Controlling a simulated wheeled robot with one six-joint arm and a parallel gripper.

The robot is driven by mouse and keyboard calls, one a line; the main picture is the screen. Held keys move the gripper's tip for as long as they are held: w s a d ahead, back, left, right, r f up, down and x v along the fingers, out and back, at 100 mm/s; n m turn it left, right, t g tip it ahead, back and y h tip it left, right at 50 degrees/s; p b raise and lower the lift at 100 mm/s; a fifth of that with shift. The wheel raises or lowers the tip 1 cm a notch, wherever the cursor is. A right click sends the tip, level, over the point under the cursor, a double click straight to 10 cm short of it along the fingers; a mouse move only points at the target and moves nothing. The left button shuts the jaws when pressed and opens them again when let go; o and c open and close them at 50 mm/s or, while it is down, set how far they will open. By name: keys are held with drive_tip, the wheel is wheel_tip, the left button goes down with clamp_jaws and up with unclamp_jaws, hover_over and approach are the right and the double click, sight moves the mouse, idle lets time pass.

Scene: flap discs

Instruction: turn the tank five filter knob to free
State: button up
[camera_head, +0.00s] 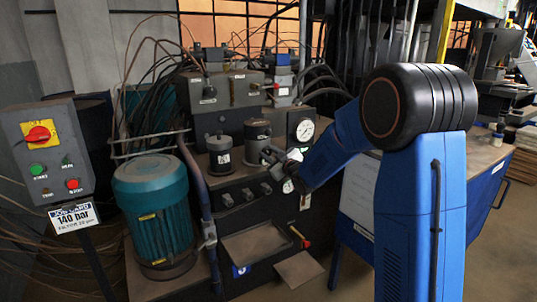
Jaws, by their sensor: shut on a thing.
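A dark hydraulic unit stands in the middle, with two grey cylindrical filter housings on its ledge: a left one (219,154) with a pale label and a right one (257,132). My gripper (267,156) reaches in from the right, its fingers at the lower front of the right housing. It is shut on a small part there, which looks like the filter knob; the fingers hide most of it. The knob's pointing direction and any tank number are too small to tell.
Several small dark knobs line the front panel (238,222) below the ledge. A teal motor (155,212) and a control box (42,150) with a red-and-yellow switch stand left. A blue bench is at right.

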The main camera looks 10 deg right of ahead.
drive_tip(key=o, duration=1.1)
drive_tip(key=shift+c, duration=0.2)
drive_tip(key=shift+s, duration=0.1)
drive_tip(key=v, duration=1.7)
drive_tip(key=shift+s, duration=0.1)
